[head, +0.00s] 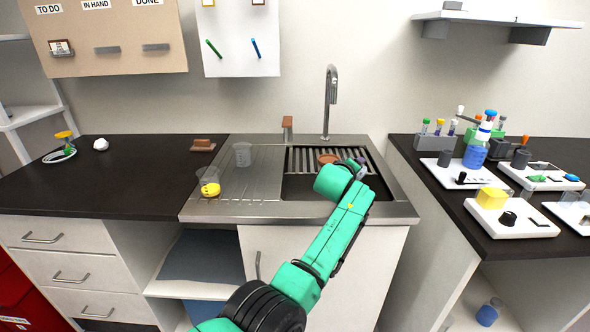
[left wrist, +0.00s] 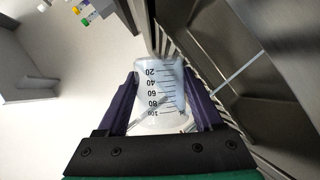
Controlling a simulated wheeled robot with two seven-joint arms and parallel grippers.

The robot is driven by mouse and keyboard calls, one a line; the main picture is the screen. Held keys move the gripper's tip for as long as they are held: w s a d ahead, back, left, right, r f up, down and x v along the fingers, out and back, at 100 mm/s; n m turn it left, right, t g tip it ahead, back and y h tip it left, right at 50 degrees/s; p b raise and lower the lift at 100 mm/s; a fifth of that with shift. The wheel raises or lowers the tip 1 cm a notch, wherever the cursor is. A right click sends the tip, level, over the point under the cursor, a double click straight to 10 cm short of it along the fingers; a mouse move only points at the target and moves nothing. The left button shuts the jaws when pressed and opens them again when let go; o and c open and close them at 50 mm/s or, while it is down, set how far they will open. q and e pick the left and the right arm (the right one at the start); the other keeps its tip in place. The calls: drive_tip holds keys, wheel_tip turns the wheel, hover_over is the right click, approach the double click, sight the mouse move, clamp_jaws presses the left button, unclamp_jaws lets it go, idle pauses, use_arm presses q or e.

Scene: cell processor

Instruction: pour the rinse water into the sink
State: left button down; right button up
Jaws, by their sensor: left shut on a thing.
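My left gripper (head: 357,165) is over the right part of the sink (head: 300,190), at the end of my green arm. In the left wrist view my left gripper (left wrist: 158,95) is shut on a clear graduated beaker (left wrist: 157,78), one dark finger on each side. The dark sink basin (left wrist: 265,85) lies to the right of the beaker there. A bluish tint shows along the beaker's right side; I cannot tell how much water is in it. In the head view the beaker is mostly hidden behind my gripper. My right gripper is in neither view.
An empty clear beaker (head: 243,154) and a beaker with yellow content (head: 209,183) stand on the drainboard (head: 255,185). The faucet (head: 328,100) rises behind the sink. A brown round object (head: 327,158) is at the basin's back. Trays and bottles crowd the right counter.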

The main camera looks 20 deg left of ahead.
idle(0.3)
use_arm(q)
drive_tip(key=shift+n+h+p, duration=0.35)
drive_tip(key=shift+n+h, duration=0.05)
drive_tip(key=shift+n, duration=0.2)
drive_tip(key=shift+f+n+p, duration=0.1)
drive_tip(key=shift+n+p, duration=0.2)
drive_tip(key=shift+a+f, duration=0.1)
